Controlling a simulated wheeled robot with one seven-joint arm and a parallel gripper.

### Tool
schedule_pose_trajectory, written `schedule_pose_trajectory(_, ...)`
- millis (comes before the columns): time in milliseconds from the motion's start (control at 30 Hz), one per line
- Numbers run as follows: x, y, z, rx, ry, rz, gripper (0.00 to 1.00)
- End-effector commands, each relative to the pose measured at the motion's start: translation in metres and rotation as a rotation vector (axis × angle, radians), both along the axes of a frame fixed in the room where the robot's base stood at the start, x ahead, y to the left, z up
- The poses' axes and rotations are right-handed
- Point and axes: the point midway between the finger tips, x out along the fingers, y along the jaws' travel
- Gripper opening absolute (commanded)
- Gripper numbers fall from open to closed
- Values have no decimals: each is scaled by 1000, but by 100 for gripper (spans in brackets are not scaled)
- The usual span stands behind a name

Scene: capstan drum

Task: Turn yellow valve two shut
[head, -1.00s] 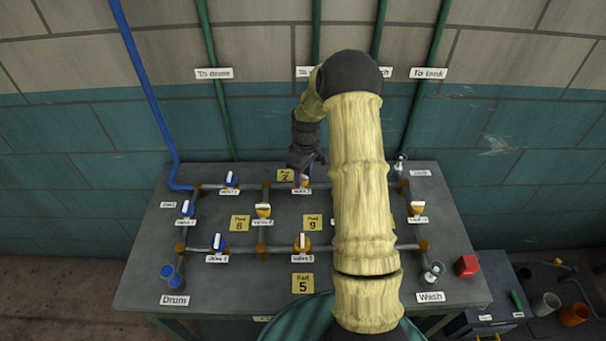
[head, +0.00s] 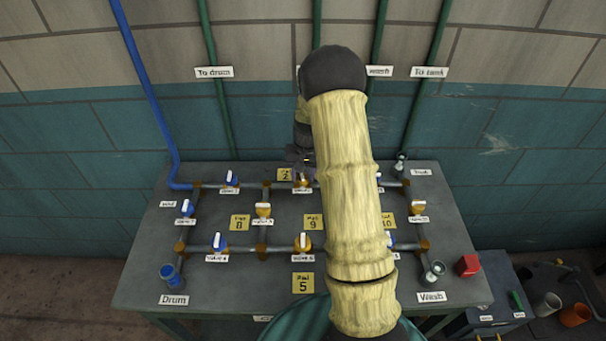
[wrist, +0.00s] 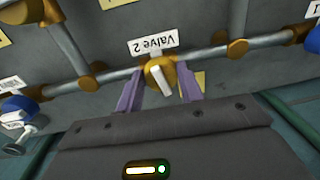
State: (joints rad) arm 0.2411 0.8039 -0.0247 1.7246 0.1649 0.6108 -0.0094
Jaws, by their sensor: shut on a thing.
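Yellow valve two (wrist: 154,70) is a round yellow body on a grey pipe, with a white bar handle (wrist: 164,84) that points roughly across the pipe in the wrist view. Its label "Valve 2" (wrist: 153,43) appears upside down just beyond it. My gripper (wrist: 160,92) has a purple finger on each side of the valve and is shut on it. In the head view, the valve (head: 301,183) is partly visible at the back pipe, below the gripper (head: 304,163); my arm hides much of the gripper.
Several other blue and yellow valves, such as a blue one (head: 231,178) and a yellow one (head: 263,210), sit along the pipes on the grey bench (head: 140,285). A red block (head: 467,265) lies at the bench's right edge. Green pipes run up the wall behind.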

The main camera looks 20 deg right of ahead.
Motion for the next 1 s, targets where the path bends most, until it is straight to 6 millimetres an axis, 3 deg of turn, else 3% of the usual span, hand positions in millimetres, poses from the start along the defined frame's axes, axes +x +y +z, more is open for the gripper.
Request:
schedule_pose_trajectory(333,2,1,2,-2,-6,-188,14)
schedule_pose_trajectory(867,2,0,2,0,-6,-227,14)
schedule_pose_trajectory(900,2,0,2,0,-6,-227,39)
schedule_pose_trajectory(1000,1,1,1,0,-5,-226,59)
